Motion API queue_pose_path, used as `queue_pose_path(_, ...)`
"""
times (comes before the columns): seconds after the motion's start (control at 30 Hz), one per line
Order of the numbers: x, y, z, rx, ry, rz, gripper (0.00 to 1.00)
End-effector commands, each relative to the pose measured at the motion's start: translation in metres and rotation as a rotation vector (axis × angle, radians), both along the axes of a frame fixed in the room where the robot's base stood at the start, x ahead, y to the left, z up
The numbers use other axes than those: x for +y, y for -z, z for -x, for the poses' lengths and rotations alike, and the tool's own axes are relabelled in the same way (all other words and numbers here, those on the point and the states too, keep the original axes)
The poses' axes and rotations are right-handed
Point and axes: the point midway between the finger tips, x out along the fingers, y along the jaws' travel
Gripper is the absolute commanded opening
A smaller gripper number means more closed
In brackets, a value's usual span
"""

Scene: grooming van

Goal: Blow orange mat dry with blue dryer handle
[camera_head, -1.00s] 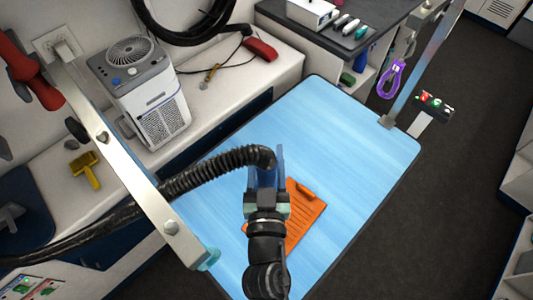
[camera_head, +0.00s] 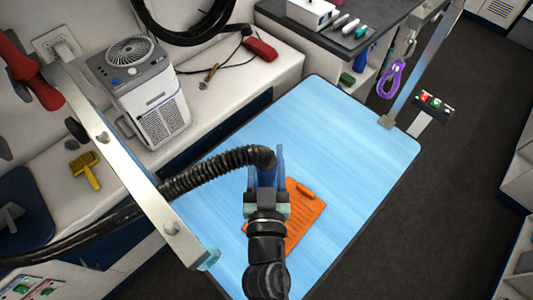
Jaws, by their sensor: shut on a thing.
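The orange mat (camera_head: 306,212) lies on the light blue table top (camera_head: 330,135), partly hidden behind my gripper. My gripper (camera_head: 267,180) is above the table, over the mat's left side in the picture. It is shut on the blue dryer handle (camera_head: 267,176), which shows between its fingers. A black ribbed hose (camera_head: 215,170) runs from the handle's top to the left. The handle's nozzle end is hidden, so I cannot tell its exact gap to the mat.
A grey-white dryer unit (camera_head: 140,90) stands on the white bench, near a yellow brush (camera_head: 84,168). A dark counter (camera_head: 365,15) with tools is at the back. The table's upper right is clear.

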Motion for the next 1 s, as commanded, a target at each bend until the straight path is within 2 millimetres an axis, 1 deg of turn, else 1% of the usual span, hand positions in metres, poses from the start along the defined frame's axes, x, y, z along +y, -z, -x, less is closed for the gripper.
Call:
queue_pose_path(0.03,0.0,-0.002,-0.001,-0.005,-0.001,0.0,0.0)
queue_pose_path(0.47,-0.002,-0.003,0.002,-0.004,-0.001,0.0,0.0)
queue_pose_path(1.0,-0.036,-0.004,0.032,-0.003,-0.001,0.0,0.0)
